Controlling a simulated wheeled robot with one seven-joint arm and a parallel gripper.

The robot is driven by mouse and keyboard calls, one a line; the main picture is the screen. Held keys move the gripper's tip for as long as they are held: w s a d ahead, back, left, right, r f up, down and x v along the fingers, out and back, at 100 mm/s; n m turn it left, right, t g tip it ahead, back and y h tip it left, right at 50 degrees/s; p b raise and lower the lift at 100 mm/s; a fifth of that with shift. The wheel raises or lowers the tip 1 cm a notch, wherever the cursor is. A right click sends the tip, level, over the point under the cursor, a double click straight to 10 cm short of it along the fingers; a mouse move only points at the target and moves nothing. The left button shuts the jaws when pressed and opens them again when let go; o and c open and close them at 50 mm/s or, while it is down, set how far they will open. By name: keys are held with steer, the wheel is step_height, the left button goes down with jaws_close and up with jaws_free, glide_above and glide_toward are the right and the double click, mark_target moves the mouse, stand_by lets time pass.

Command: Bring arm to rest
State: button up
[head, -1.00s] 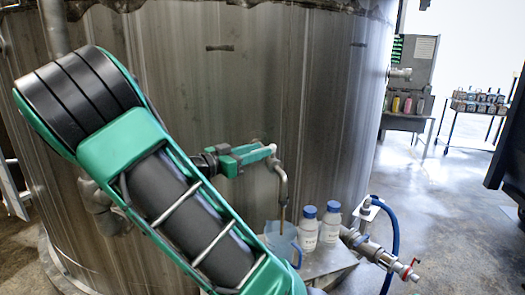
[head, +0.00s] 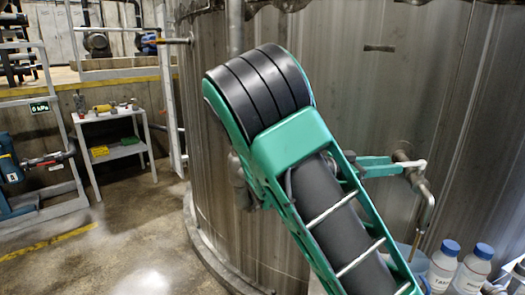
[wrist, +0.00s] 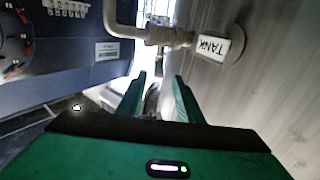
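My green and black arm (head: 262,95) stands bent across the middle of the head view, in front of the big steel tank. My gripper (wrist: 158,88) shows in the wrist view with its two green fingers apart and nothing between them. In the head view its green end (head: 375,166) shows behind my arm, pointing right toward the tank's tap (head: 428,205). Whether it touches the tap I cannot tell. In the wrist view the tap's pipe (wrist: 130,32) and a white TANK tag (wrist: 213,46) lie just beyond the fingers.
The steel tank (head: 350,90) fills the right and centre. White bottles with blue caps (head: 443,262) stand below the tap, beside a partly hidden jug. A small shelf table (head: 112,150) and a blue pump (head: 12,180) stand at left. Open floor (head: 130,245) lies at lower left.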

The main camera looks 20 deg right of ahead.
step_height(320, 180, down, 16)
steer(key=a+n+t+y, duration=0.2)
steer(key=n+t+y, duration=0.1)
steer(key=n+y, duration=0.55)
steer(key=s+a+r+n+t+y, duration=0.2)
steer(key=a+n+y, duration=0.3)
steer(key=a, duration=0.6)
steer(key=s+a+r+n+t+y, duration=0.2)
steer(key=a+n+t+y, duration=0.15)
steer(key=a+n, duration=0.45)
steer(key=s+d+m+g, duration=0.2)
steer(key=s+d+m, duration=0.2)
steer(key=s, duration=0.4)
steer(key=s+d+f+m+g, duration=0.1)
steer(key=s+d+m+g, duration=0.2)
steer(key=s, duration=0.6)
steer(key=shift+d+f+m+y, duration=0.25)
steer(key=shift+d+m+y, duration=0.15)
steer(key=shift+d, duration=0.15)
steer(key=shift+w, duration=0.1)
